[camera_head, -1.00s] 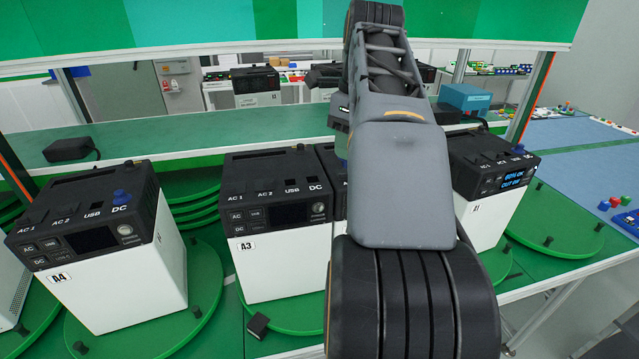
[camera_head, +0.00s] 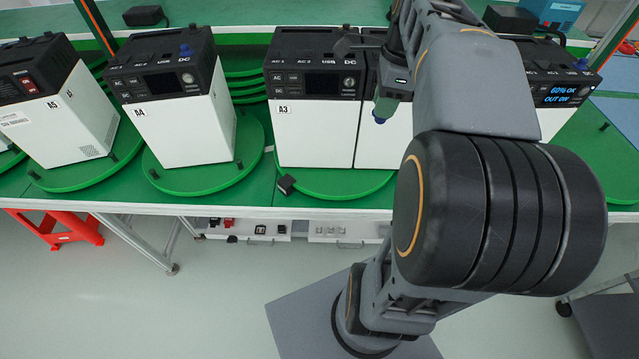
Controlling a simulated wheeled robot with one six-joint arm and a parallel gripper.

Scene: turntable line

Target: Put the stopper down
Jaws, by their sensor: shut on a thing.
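My gripper (camera_head: 386,106) hangs below my arm, in front of the white lower part of the unit right of A3. It is shut on a small blue stopper (camera_head: 379,120), whose tip shows under the fingers. The fingers are small and partly dark in this view. Another blue stopper (camera_head: 185,50) sits on top of unit A4 (camera_head: 185,125) by its DC mark. A third blue piece (camera_head: 581,64) shows on the right unit, which has a lit screen (camera_head: 562,94). No blue stopper shows on top of unit A3 (camera_head: 310,130).
Unit A5 (camera_head: 70,120) stands at the left. The units stand on round green turntables (camera_head: 205,182) with small black pegs. A red stool (camera_head: 62,232) is under the table. My arm hides the area between A3 and the right unit.

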